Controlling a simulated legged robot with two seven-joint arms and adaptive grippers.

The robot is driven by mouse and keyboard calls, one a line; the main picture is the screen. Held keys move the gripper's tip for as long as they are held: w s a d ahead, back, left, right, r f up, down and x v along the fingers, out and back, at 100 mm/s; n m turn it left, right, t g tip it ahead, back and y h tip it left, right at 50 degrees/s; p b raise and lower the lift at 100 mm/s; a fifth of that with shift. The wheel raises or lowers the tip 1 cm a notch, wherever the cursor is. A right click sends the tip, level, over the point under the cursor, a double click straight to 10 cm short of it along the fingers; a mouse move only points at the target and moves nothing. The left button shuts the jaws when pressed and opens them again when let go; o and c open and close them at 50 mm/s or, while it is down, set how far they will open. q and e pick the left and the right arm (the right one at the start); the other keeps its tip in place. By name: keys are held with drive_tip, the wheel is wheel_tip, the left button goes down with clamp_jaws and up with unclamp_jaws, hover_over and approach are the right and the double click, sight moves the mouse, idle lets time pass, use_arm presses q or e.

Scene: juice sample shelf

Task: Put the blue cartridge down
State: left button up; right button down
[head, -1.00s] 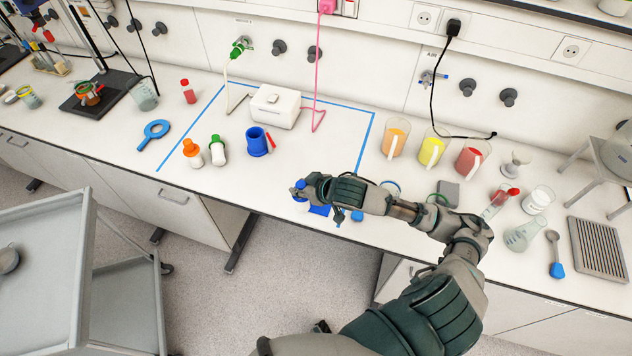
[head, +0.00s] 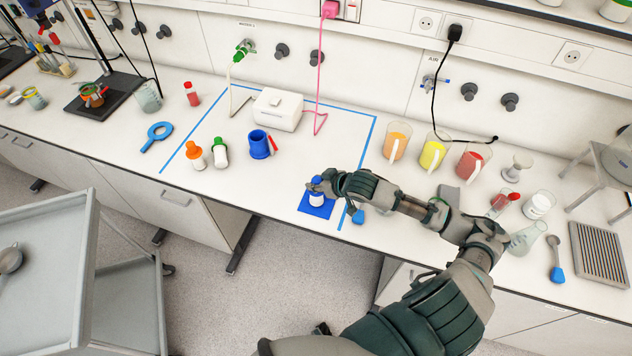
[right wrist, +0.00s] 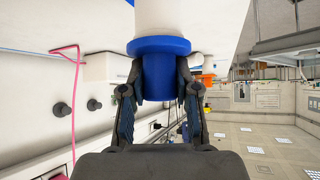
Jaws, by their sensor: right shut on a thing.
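The blue cartridge has a white body and a blue cap (head: 317,197). It is upright over a blue square mat (head: 312,211) near the bench's front edge. I cannot tell whether its base touches the mat. My right gripper (head: 313,186) is shut on the cartridge's blue top. In the right wrist view, the two fingers of the right gripper (right wrist: 159,95) press on either side of the blue cap (right wrist: 159,72), with the white body beyond it. My left gripper is not in view.
An orange-capped bottle (head: 195,156), a green-capped bottle (head: 220,153) and a blue cup (head: 259,145) stand to the left inside blue tape. A white box (head: 277,108) is behind. Beakers of coloured juice (head: 396,142) stand to the right. Bench around the mat's left is clear.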

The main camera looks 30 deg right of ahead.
drive_tip(key=c, duration=1)
unclamp_jaws()
drive_tip(key=shift+o, duration=0.8)
drive_tip(key=shift+d+f, duration=0.1)
drive_tip(key=shift+d, duration=0.45)
drive_tip(key=shift+a, duration=0.35)
drive_tip(key=shift+s+r, duration=0.15)
drive_tip(key=shift+r, duration=0.15)
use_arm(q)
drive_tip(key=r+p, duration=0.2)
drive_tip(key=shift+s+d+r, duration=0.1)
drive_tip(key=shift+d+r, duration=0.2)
use_arm(e)
drive_tip(key=v, duration=1.1)
drive_tip(key=shift+s+r, duration=0.2)
drive_tip(key=shift+r, duration=0.05)
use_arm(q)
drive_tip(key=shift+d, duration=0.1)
use_arm(e)
drive_tip(key=shift+d, duration=0.3)
